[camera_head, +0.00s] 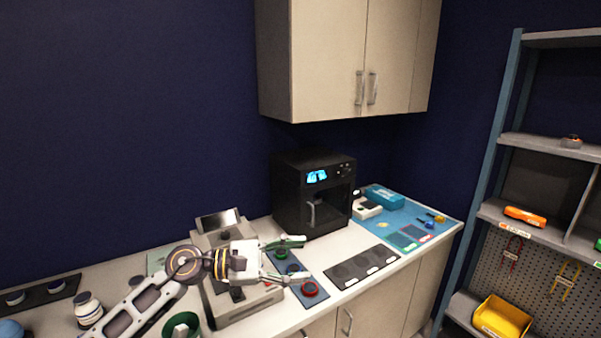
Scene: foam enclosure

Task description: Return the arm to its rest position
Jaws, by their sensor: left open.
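My left arm comes in from the lower left, and its gripper (296,262) is open over the counter. The gripper is above a dark blue-grey mat (277,265) that bears a green round piece (281,253) and a red round piece (309,289). Nothing shows between the fingers. The arm and wrist hide part of a grey machine with a small tilted screen (219,221). My right gripper is not in view.
A black oven-like box (314,193) stands behind on the counter. A dark mat (362,267) lies right of the gripper. A blue mat (437,221) holds small tools. A green cup (181,326) and a jar (88,307) stand near the arm. Cabinets hang above; shelves stand right.

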